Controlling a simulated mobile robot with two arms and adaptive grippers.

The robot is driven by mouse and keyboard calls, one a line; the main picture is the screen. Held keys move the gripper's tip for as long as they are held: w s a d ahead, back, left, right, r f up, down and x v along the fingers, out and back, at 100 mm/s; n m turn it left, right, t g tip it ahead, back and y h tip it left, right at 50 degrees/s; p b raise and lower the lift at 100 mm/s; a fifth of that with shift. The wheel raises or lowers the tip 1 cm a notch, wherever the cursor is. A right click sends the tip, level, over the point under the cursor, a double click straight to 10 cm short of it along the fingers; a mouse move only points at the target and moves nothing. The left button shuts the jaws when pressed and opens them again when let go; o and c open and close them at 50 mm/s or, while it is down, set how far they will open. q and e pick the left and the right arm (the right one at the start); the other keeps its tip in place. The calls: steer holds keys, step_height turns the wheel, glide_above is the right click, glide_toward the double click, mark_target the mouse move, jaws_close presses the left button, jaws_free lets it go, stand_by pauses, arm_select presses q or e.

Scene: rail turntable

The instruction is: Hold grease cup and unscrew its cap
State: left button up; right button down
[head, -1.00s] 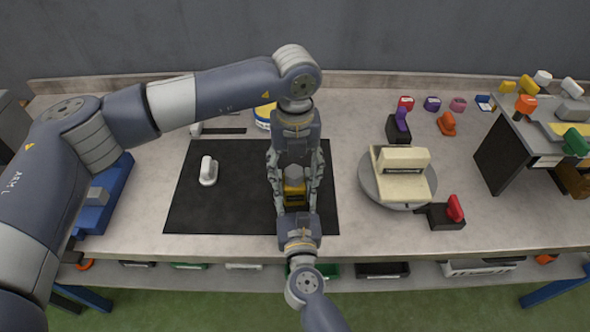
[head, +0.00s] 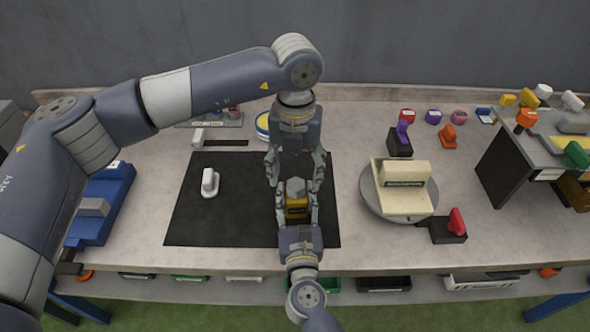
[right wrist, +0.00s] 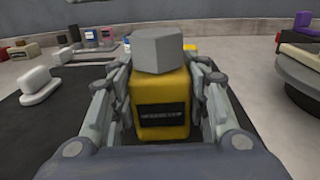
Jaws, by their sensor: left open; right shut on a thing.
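The grease cup (head: 297,208) is a yellow block-like body with a dark label, upright over the front right of the black mat. Its grey faceted cap (head: 295,185) sits on top; both the cup (right wrist: 161,107) and cap (right wrist: 158,50) show in the right wrist view. My right gripper (head: 296,203) comes from the front and is shut on the yellow body, one finger on each side. My left gripper (head: 295,172) comes from behind, open and empty, its fingertips just beyond the cap. Whether the cup touches the mat, and whether the cap is loosened, I cannot tell.
A white handled piece (head: 210,183) lies on the black mat (head: 235,222) to the left. A round turntable (head: 425,211) carrying a cream block stands to the right, beside a dark block with a red knob (head: 456,222). A blue-and-yellow tin (head: 262,124) stands behind.

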mark_target(292, 182)
arm_select(q)
steer(key=m, duration=0.5)
steer(key=shift+w+a, duration=0.1)
steer(key=shift+a, duration=0.1)
steer(key=m, duration=0.5)
steer(key=shift+w+a+m, duration=0.2)
steer(key=shift+m, duration=0.2)
steer(key=m, duration=0.5)
steer(key=shift+w, duration=0.2)
steer(key=m, duration=0.5)
steer(key=shift+w+m, duration=0.3)
steer(key=shift+m, duration=0.1)
steer(key=shift+s+f, duration=0.1)
steer(key=shift+f, duration=1.95)
